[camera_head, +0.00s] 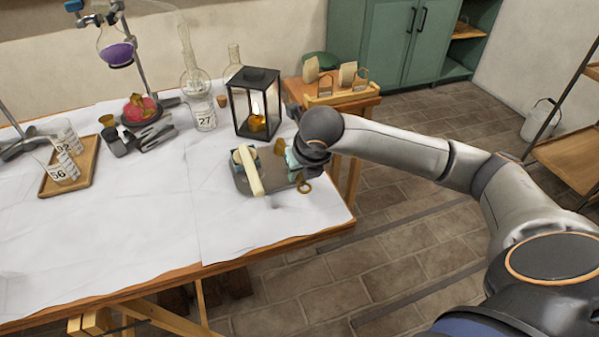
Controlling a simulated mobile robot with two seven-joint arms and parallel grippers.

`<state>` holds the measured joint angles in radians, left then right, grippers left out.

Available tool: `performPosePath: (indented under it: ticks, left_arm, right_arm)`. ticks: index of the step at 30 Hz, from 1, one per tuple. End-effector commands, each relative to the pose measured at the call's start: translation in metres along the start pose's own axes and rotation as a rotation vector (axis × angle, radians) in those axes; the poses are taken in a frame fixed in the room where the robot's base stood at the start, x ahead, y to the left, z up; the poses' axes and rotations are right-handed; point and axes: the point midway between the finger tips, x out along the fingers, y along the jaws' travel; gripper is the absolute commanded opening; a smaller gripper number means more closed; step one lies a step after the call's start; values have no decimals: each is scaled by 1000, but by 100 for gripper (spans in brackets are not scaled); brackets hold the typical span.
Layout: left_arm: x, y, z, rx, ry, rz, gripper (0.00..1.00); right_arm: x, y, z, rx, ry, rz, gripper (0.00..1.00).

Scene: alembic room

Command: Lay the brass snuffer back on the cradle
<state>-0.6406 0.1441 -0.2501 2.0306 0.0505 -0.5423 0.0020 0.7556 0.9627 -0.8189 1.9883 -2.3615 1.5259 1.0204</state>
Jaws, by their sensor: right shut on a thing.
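My right gripper (292,160) is at the right end of the white-covered table, beside a dark grey slab (262,184). It is shut on a small brass thing, which I take to be the snuffer (304,187). A brass ring shows just below the fingers, and the rest is mostly hidden by the gripper. The slab, which seems to be the cradle's base, carries teal and brass-coloured pieces and a cream bar (250,172). I cannot tell whether the snuffer touches the cradle. My left gripper is not in view.
A black lantern (255,103) with a lit candle stands close behind the slab. A wooden tray (84,177) holds labelled beakers at the left. The table's front middle is clear.

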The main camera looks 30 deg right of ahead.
Motion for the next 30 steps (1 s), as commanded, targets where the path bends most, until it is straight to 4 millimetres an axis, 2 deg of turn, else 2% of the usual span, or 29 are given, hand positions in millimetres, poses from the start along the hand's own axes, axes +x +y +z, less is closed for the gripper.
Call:
performPosePath:
  ticks: [10, 11, 19, 28, 30]
  left_arm:
    - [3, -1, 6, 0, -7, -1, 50]
    - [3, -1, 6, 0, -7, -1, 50]
    - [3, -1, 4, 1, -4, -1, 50]
    - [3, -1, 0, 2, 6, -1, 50]
    - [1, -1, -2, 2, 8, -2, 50]
  right_arm:
    - [0, 0, 0, 0, -1, 1, 0]
    - [0, 0, 0, 0, -1, 1, 28]
    - [0, 0, 0, 0, 0, 1, 58]
    - [0, 0, 0, 0, 1, 0, 59]
    - [-5, 0, 0, -1, -1, 1, 59]
